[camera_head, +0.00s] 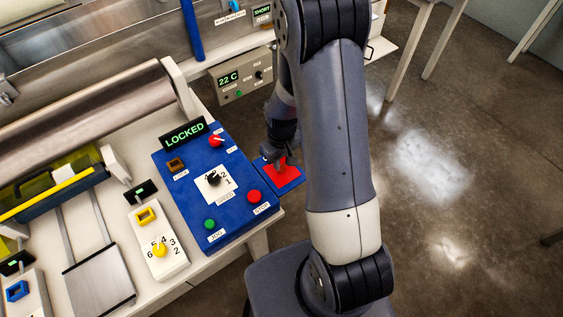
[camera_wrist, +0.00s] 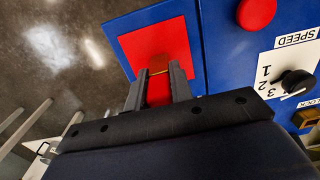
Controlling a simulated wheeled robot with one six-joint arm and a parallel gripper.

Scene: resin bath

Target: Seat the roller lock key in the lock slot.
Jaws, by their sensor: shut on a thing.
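My gripper (camera_wrist: 156,78) is shut on a small red piece with a brass-coloured edge, which I take to be the roller lock key (camera_wrist: 158,91). It is mostly hidden between the fingers. In the head view my gripper (camera_head: 275,158) is at the red square on the blue side plate; whether the key touches the square I cannot tell. The lock slot (camera_head: 175,164) is a brown square socket at the left of the blue control panel, under a display reading LOCKED. It also shows in part at the right edge of the wrist view (camera_wrist: 308,118).
The blue panel (camera_head: 232,222) carries a black speed knob (camera_head: 214,179), a red stop button (camera_head: 254,196), a green button (camera_head: 210,224) and a red knob (camera_head: 216,140). The red square (camera_wrist: 155,45) lies beside it. A metal roller (camera_head: 90,110) stands at the left. Open floor lies right.

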